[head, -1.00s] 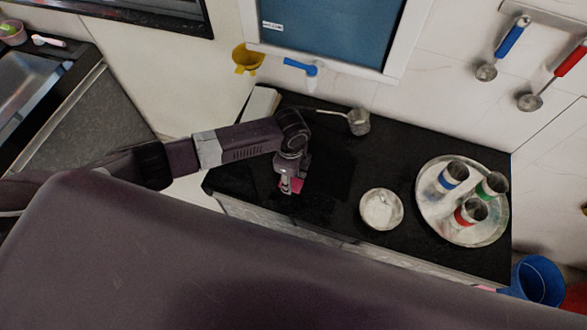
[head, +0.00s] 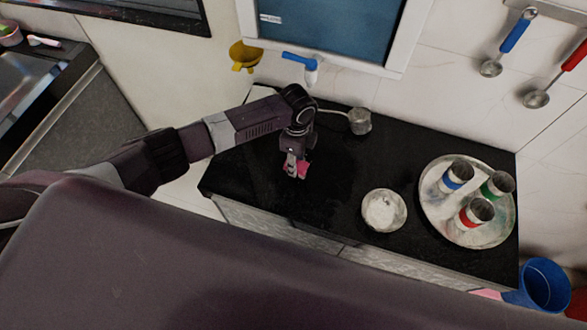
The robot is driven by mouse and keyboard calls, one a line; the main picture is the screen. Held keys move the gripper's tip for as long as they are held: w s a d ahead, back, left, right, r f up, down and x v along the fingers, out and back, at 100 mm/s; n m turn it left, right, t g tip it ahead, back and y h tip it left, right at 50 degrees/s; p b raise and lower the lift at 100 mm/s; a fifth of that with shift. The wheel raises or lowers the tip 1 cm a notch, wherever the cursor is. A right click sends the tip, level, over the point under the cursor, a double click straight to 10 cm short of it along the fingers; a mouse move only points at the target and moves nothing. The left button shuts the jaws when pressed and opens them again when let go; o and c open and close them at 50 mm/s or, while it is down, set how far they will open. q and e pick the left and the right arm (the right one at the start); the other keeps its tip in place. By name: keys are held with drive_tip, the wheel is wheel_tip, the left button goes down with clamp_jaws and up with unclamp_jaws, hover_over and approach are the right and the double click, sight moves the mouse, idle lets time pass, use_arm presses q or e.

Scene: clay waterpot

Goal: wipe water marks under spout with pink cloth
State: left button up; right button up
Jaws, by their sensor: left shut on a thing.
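The pink cloth (head: 302,170) shows as a small patch at the tip of my left gripper (head: 295,170), on or just above the black counter (head: 245,175). The gripper is shut on the cloth and hides part of it. The spout with a blue handle (head: 303,63) sticks out from the wall below the blue panel, behind my left wrist. I cannot make out water marks on the dark counter. My right gripper is not in view.
A metal ladle (head: 359,121) lies behind and right of my gripper. A white bowl (head: 384,210) and a round tray (head: 440,222) with several metal cups stand to the right. A yellow funnel-like piece (head: 244,56) hangs on the wall. A blue mug (head: 543,286) is at lower right.

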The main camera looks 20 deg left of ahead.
use_arm(q)
drive_tip(key=shift+w+b, duration=0.55)
drive_tip(key=shift+w, duration=0.35)
